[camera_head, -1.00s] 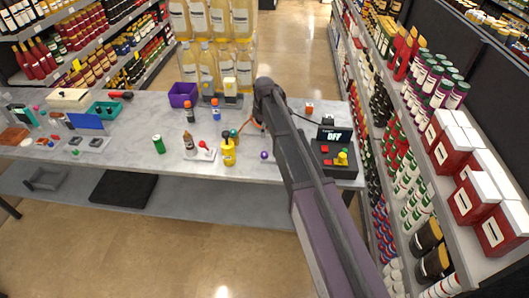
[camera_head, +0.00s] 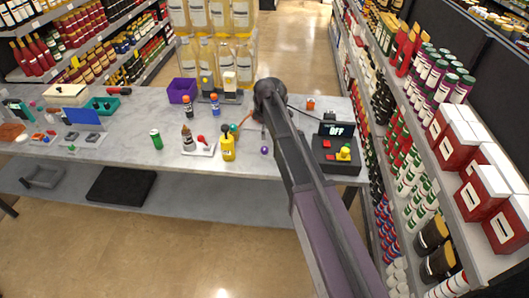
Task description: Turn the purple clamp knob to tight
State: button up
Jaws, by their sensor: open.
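A small round purple knob (camera_head: 264,150) shows on the grey table, just left of my arm. It is small in view and I cannot tell its turn position. My arm comes up from the lower right, and its dark joint stands over the table behind the knob. My gripper is hidden behind my arm, so I cannot see its fingers or whether they touch anything.
Left of the purple knob stand a yellow bottle (camera_head: 228,148), a brown bottle (camera_head: 188,139) and a green can (camera_head: 156,139). A purple bin (camera_head: 182,90) and large bottles stand at the back. A stocked shelf (camera_head: 470,210) runs close along the right. The table's front edge is mostly clear.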

aim_at(265, 148)
jog(key=shift+f+b, duration=4.45)
jog(key=shift+f, duration=0.35)
grip_shut()
